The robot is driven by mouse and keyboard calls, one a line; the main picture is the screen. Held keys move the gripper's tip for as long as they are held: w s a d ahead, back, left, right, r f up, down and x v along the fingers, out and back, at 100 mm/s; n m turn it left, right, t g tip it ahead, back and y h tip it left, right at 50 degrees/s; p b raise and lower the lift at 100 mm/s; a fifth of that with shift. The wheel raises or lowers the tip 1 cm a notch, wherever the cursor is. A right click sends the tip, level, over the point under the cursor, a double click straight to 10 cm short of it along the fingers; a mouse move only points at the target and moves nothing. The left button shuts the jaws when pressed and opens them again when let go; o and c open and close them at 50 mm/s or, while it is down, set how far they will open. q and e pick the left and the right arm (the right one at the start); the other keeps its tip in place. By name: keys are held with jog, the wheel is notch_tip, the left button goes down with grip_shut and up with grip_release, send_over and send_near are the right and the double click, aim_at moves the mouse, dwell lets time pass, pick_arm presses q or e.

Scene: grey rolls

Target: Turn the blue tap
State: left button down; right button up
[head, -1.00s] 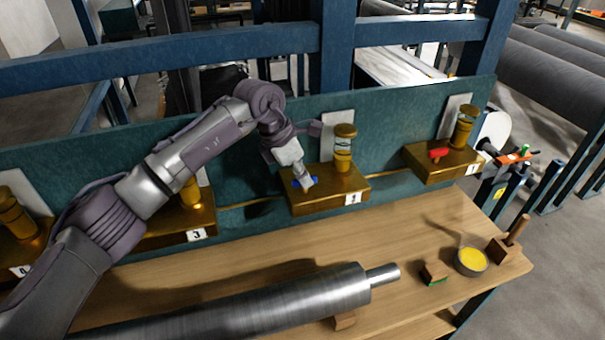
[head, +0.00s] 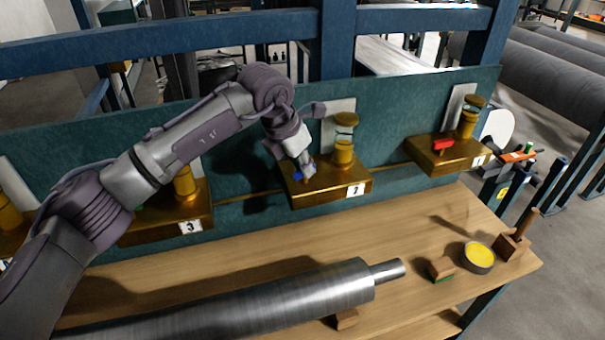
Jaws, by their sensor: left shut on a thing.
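The blue tap (head: 298,177) sits on top of the brass block (head: 327,191) with the label 2, in the middle of the head view. Only a small part of its blue handle shows. My left gripper (head: 305,172) comes down onto it from above and is shut on the blue tap; its fingers hide most of the handle. My right gripper is not in view.
A red tap (head: 444,145) sits on the brass block labelled 1 at the right. Block 3 (head: 172,213) is partly behind my left arm. A metal roll (head: 240,300), a yellow tin (head: 478,257) and wooden blocks (head: 440,268) lie on the bench. A teal panel (head: 385,130) stands behind.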

pick_arm(q)
jog(key=n+y+b, duration=0.1)
jog(key=n+b, duration=0.2)
jog(key=n+t+y+b, duration=0.1)
jog(key=n+b, duration=0.2)
jog(key=shift+d+f+n, duration=0.1)
jog(key=shift+f+n, duration=0.1)
jog(key=shift+n, duration=0.1)
jog(key=shift+n+t+y+b, duration=0.3)
jog(key=shift+n+y+b, duration=0.3)
jog(key=shift+n+b, duration=0.65)
jog(key=shift+d+r+n+y+b, duration=0.15)
jog(key=shift+n+y+b, duration=0.35)
jog(key=shift+n+b, duration=0.7)
jog(key=shift+r+n, duration=0.1)
jog(key=shift+n, duration=0.25)
jog(key=c, duration=1.2)
grip_release()
jog(key=shift+s, duration=0.1)
jog(key=v, duration=1.2)
jog(key=shift+d, duration=0.1)
